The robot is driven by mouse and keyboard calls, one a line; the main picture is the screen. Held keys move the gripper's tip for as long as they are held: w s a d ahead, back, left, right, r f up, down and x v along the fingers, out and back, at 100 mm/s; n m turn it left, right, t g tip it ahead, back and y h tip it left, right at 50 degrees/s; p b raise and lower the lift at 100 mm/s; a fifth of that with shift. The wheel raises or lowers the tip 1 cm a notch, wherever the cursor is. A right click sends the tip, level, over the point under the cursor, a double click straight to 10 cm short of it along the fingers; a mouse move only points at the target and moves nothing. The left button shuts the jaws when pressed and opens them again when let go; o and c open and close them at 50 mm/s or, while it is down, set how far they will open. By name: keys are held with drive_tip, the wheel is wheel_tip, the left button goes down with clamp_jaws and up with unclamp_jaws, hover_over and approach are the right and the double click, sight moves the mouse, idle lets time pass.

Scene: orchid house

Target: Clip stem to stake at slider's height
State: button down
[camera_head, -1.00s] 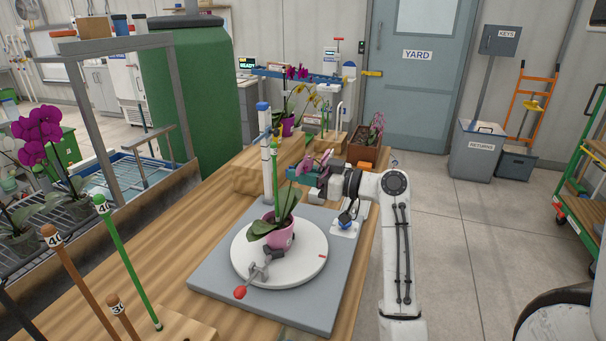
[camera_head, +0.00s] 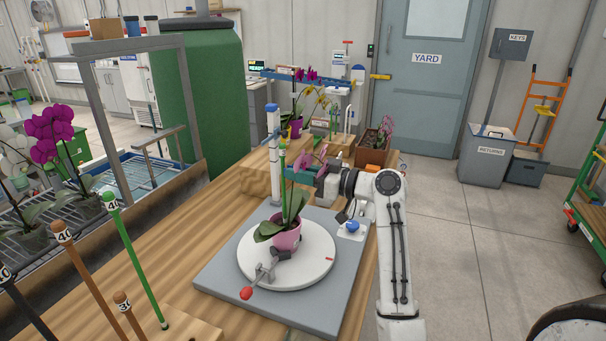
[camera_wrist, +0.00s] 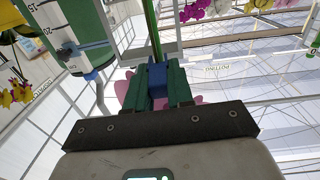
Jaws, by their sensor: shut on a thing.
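The orchid stands in a pink pot (camera_head: 287,238) on the white turntable (camera_head: 322,262). A thin green stake (camera_head: 282,163) rises from it; I cannot make out the stem separately. Just behind is the white height post (camera_head: 273,142) with a blue top. In the wrist view this post (camera_wrist: 75,28) carries a scale and a dark slider (camera_wrist: 68,50). My gripper (camera_head: 293,174) is beside the stake's upper part. Its green fingers (camera_wrist: 158,88) are shut on a small blue piece, likely the clip (camera_wrist: 157,77). The stake (camera_wrist: 152,38) runs up right by it; contact is unclear.
A red-knobbed lever (camera_head: 247,293) sticks out at the turntable's front. Loose stakes (camera_head: 137,259) stand at the front left. A blue button (camera_head: 352,226) is right of the turntable. Other orchids (camera_head: 298,110) and a planter (camera_head: 373,147) stand farther back.

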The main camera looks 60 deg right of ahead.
drive_tip(key=shift+w+b, duration=0.3)
drive_tip(key=shift+w, duration=0.7)
idle(0.3)
drive_tip(key=c, duration=0.9)
unclamp_jaws()
